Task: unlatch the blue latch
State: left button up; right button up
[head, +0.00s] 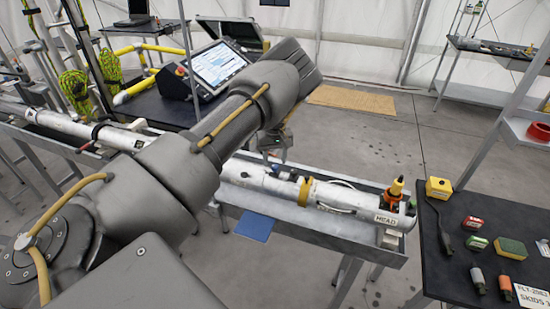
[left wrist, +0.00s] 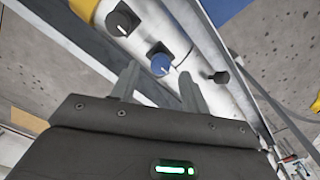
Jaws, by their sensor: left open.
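The blue latch (left wrist: 160,66) is a round blue knob with a white mark, set on the white tube (left wrist: 160,35) in the left wrist view. My left gripper (left wrist: 159,72) is open, with one finger on each side of the latch in that view; I cannot tell whether they touch it. A dark knob (left wrist: 122,21) sits on the tube towards the yellow band, and another dark knob (left wrist: 218,77) is on the other side. In the head view, my left gripper (head: 276,158) is over the white tube (head: 245,174), partly hidden by my arm. My right gripper is out of view.
The tube lies in a long grey metal trough (head: 345,242) with raised edges. A dark table (head: 455,265) with small coloured items stands at the right. A console with a screen (head: 218,64) stands behind my arm. Open floor lies beyond the trough.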

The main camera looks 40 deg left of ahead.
pick_arm(q)
jog(key=shift+s+f, duration=0.1)
jog(key=shift+f, duration=0.9)
jog(key=c, duration=1)
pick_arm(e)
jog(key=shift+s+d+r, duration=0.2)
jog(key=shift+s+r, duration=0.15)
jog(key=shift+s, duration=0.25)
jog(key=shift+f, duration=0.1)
